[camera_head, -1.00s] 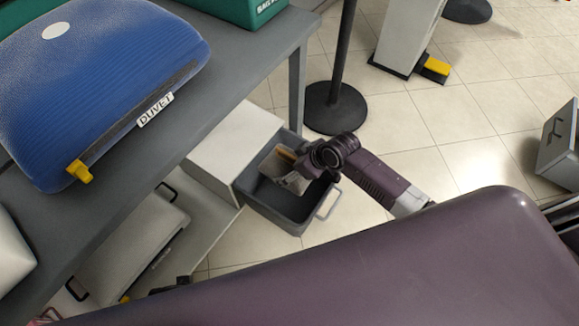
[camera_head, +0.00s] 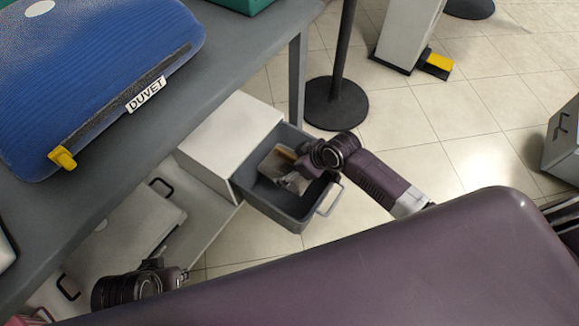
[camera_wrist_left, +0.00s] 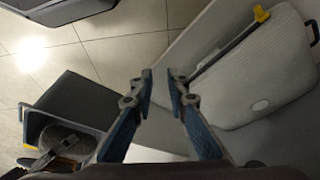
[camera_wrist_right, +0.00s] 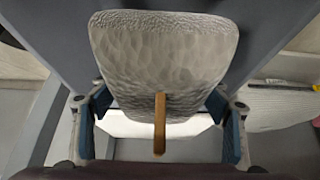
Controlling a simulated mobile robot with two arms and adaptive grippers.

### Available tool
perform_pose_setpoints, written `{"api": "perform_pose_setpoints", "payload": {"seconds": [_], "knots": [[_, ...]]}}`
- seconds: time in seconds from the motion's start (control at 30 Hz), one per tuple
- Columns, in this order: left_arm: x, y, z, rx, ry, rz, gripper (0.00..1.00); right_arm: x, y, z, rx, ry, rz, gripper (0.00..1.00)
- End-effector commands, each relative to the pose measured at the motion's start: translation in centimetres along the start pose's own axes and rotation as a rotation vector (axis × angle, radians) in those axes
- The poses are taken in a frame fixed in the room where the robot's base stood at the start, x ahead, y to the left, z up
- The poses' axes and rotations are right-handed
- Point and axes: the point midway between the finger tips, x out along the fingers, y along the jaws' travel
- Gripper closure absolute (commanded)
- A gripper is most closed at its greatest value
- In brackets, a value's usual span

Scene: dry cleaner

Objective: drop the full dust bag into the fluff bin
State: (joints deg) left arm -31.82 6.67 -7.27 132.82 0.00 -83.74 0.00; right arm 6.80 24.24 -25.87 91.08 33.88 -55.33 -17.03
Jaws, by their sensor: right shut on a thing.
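The dust bag (camera_head: 268,168) is pale grey with a crinkled surface and a tan strip. My right gripper (camera_head: 292,176) is shut on it, and it fills the space between the fingers in the right wrist view (camera_wrist_right: 165,60). The bag is at the mouth of an open grey drawer-like bin (camera_head: 268,213), within its rim as seen from above; whether it touches the bottom cannot be told. No label shows on this bin. My left gripper (camera_wrist_left: 162,88) is open and empty, above a pale case; its arm shows low in the head view.
A white cabinet (camera_head: 225,132) adjoins the grey bin. A grey table (camera_head: 235,55) carries a blue DUVET case (camera_head: 90,90). A black post base (camera_head: 336,103) stands behind the bin. A pedal bin with a yellow pedal (camera_head: 436,64) is farther back.

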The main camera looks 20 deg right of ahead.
Motion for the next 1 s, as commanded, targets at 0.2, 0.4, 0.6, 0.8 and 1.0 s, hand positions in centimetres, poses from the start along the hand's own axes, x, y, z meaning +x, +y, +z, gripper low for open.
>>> {"api": "perform_pose_setpoints", "payload": {"seconds": [0.2,0.4,0.6,0.8,1.0], "knots": [[-1.4,-0.1,-0.1,-0.001,0.007,-0.001,0.85,0.3,0.0,0.2,0.000,0.001,0.000,0.57],[-1.6,-0.1,-0.1,-0.001,0.007,-0.002,0.85,0.3,0.0,0.2,0.000,0.001,0.000,0.57],[-1.6,-0.1,-0.1,-0.001,0.007,-0.002,0.85,0.3,0.0,0.2,0.000,0.001,0.000,0.22],[-1.6,-0.1,-0.1,-0.001,0.007,-0.002,0.85,0.3,0.0,0.2,0.000,0.001,0.000,0.10],[-1.5,-0.1,-0.1,-0.001,0.007,-0.001,0.85,0.3,0.0,0.2,0.000,-0.001,0.000,0.10]]}}
